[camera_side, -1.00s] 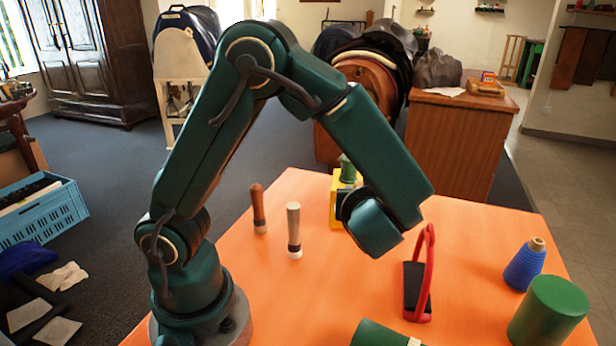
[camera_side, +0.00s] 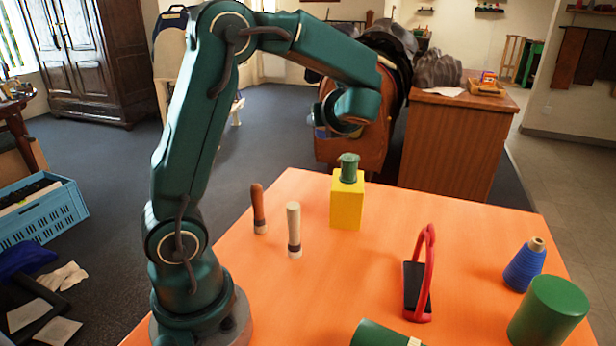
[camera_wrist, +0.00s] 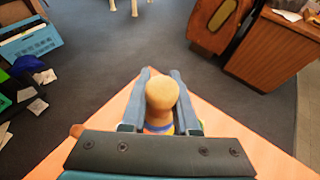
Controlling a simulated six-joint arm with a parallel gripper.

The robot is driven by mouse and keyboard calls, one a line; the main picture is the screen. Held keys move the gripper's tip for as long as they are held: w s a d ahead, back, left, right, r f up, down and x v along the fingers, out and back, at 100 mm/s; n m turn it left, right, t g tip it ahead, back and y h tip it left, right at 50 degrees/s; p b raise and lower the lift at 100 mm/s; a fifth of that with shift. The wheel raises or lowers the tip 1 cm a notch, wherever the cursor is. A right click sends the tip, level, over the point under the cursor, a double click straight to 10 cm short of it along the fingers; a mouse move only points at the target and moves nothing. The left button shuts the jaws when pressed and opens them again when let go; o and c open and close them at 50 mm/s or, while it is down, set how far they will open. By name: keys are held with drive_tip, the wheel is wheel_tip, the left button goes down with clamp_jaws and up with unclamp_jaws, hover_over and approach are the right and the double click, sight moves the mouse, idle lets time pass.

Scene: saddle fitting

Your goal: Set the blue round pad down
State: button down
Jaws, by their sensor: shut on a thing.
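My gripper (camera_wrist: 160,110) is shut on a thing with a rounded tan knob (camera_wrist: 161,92). Coloured parts, blue among them, show just below the knob. I take it for the blue round pad, but its lower part is hidden by the knob and my gripper. In the side view my wrist is raised high above the far side of the table, and the jaws and held thing are mostly hidden behind it. A yellow block (camera_side: 346,205) stands upright on the orange table with a green piece (camera_side: 349,168) on its top, below my wrist and apart from it.
Two upright handles, brown (camera_side: 258,210) and pale (camera_side: 294,230), stand left of the block. A red-framed black stand (camera_side: 418,290), a blue cone (camera_side: 524,268), a green cylinder (camera_side: 549,312) and a lying green roll (camera_side: 378,334) are nearer. The orange table (camera_side: 380,255) has free room centrally.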

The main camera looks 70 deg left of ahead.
drive_tip(key=s+a+n+g, duration=0.2)
drive_tip(key=s+a+g, duration=0.15)
drive_tip(key=a, duration=0.65)
hover_over(287, 199)
wheel_tip(287, 199, down, 10)
drive_tip(key=shift+t, duration=0.45)
drive_tip(key=shift+a+f, duration=0.1)
drive_tip(key=shift+f, duration=5.3)
drive_tip(key=shift+f, duration=0.15)
drive_tip(key=c, duration=0.7)
unclamp_jaws()
drive_tip(key=shift+o, duration=0.2)
drive_tip(key=shift+w+d+r, duration=0.1)
drive_tip(key=shift+d+r, duration=0.2)
drive_tip(key=v, duration=1.1)
drive_tip(key=shift+d+f, duration=0.1)
drive_tip(key=shift+d, duration=0.15)
